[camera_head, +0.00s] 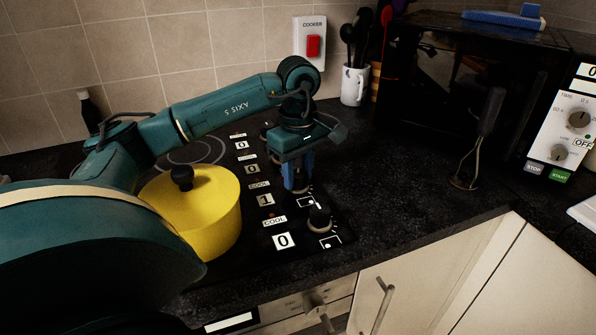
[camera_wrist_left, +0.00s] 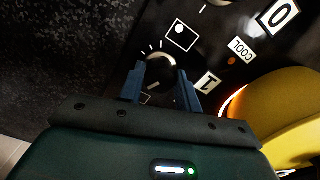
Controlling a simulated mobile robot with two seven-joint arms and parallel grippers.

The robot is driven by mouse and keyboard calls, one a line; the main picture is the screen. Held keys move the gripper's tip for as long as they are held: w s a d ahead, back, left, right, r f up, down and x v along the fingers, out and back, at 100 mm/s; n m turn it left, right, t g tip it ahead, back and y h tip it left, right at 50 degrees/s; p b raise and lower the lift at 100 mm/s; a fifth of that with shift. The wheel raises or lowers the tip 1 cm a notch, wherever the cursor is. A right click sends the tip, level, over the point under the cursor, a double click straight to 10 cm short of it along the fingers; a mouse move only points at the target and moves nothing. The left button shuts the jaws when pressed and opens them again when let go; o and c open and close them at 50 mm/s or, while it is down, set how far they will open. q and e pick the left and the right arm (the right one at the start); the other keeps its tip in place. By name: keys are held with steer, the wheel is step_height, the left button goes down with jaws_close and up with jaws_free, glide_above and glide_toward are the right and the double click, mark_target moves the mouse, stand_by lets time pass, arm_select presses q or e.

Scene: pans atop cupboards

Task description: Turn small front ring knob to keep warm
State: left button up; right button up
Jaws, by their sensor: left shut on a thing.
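A row of black knobs runs along the right side of the black hob, each beside a white number label. My left gripper (camera_head: 297,188) has its two blue fingers closed around the knob beside the label reading 1 (camera_head: 266,200). In the left wrist view that knob (camera_wrist_left: 158,68) sits between the fingertips, its face partly hidden, with the 1 label (camera_wrist_left: 208,82) just to the right. The nearest knob (camera_head: 320,217) stands free beside a label reading 0 (camera_head: 283,241). My right gripper is not in view.
A yellow lidded pot (camera_head: 192,215) stands on the hob left of the labels; an orange glow shows at its edge in the left wrist view. A microwave (camera_head: 440,90), a whisk (camera_head: 464,170) and a utensil mug (camera_head: 354,85) stand farther back. The counter right of the knobs is clear.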

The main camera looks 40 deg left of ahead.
mark_target(298, 174)
arm_select(q)
steer(key=o, duration=1)
steer(key=shift+c, duration=0.2)
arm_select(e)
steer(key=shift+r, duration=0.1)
arm_select(q)
step_height(298, 174, up, 13)
steer(key=p, duration=0.3)
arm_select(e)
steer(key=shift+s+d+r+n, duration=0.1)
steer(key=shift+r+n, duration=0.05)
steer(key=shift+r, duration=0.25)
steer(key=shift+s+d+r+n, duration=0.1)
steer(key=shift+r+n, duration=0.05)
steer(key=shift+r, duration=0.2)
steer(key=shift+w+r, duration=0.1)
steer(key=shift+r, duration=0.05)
